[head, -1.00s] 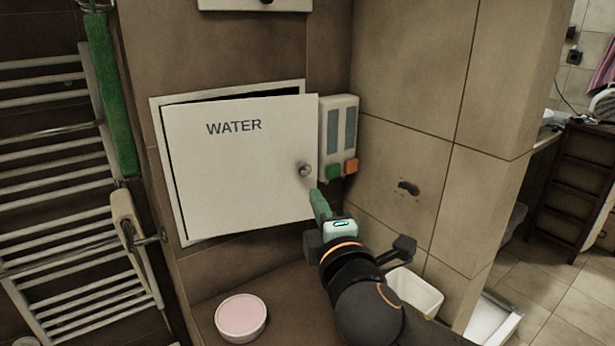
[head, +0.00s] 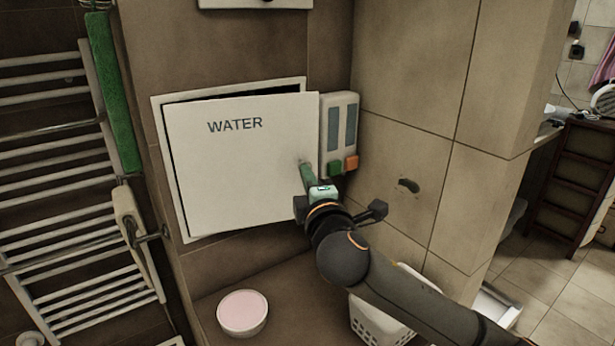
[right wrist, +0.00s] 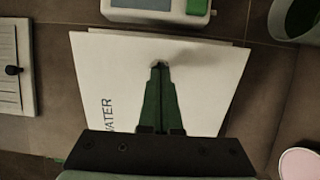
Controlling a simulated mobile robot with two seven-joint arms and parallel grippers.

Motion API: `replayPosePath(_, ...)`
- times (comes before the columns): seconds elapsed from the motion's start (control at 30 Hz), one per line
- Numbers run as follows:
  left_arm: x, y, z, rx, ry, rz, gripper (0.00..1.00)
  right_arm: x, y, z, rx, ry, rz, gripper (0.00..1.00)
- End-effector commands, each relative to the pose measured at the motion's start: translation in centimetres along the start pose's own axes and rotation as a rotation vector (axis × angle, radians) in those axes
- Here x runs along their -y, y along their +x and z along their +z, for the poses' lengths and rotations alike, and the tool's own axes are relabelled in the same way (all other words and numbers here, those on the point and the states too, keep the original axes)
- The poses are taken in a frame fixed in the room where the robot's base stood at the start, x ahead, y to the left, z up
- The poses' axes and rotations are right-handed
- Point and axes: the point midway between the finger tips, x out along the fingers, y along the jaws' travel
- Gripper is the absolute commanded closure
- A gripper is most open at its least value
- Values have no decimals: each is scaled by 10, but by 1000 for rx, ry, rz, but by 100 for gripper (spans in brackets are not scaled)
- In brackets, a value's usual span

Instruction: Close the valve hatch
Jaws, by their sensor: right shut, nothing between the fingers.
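The white valve hatch (head: 230,180) marked WATER stands ajar on the tiled wall, with a dark gap along its top and left edges and its right edge out past the frame (head: 170,215). My right gripper (head: 305,168) is shut and empty, its green fingertips at the right part of the door, over the place of the knob. In the right wrist view the shut fingers (right wrist: 159,72) point at the door face (right wrist: 110,75), with a little of the knob (right wrist: 158,63) at their tips. I cannot tell whether they touch. My left gripper is not in view.
A dispenser (head: 340,130) with green and orange buttons hangs close to the right of the hatch. A towel rail (head: 60,190) is on the left. A pink-topped bowl (head: 242,312) and a white basket (head: 378,322) stand below. A wall fixture (head: 408,186) is on the right.

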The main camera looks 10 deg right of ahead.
Motion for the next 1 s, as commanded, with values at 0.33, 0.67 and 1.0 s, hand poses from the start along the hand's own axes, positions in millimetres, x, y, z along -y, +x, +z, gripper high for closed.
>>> replayPosePath(0.33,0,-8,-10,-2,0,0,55,-1,47,3,3,2,-1,100)
replayPosePath(0.67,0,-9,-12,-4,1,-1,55,0,76,1,0,0,1,100)
replayPosePath(1.0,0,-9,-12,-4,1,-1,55,-3,77,2,2,1,8,100)
